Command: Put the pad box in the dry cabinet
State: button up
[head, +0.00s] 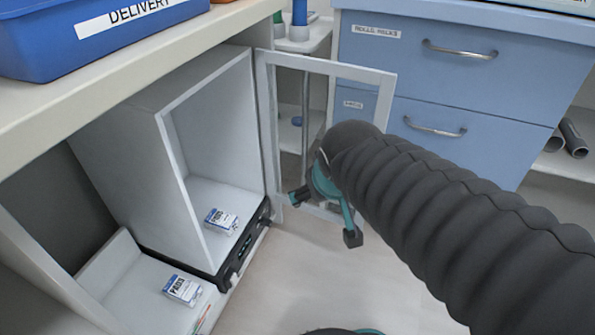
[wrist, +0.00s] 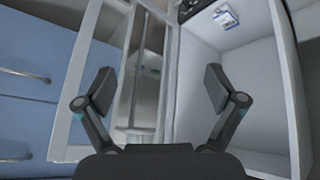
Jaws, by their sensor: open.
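The dry cabinet (head: 182,165) is a white box on a black base with a small display, under the counter. Its framed glass door (head: 335,69) stands open to the right. One small white-and-blue pad box (head: 221,220) lies on the cabinet floor; it also shows in the wrist view (wrist: 226,17). A similar pad box (head: 183,290) lies in a white tray (head: 128,283) at the cabinet's lower left. My gripper (head: 325,216) is open and empty, in front of the open door. In the wrist view its fingers (wrist: 159,89) are spread before the door and cabinet opening.
A blue delivery bin (head: 60,48) stands on the counter (head: 120,78) above the cabinet. Blue drawers (head: 440,95) with metal handles stand behind the door. A white cart (head: 303,45) with bottles is between them. The floor (head: 310,275) before the cabinet is clear.

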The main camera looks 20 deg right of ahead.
jog(key=s+a+g+y, duration=0.1)
jog(key=s+a, duration=0.1)
jog(key=s, duration=0.5)
jog(key=shift+s+a+r+m, duration=0.15)
jog(key=shift+s+m, duration=0.05)
jog(key=shift+m, duration=0.1)
dwell(0.8)
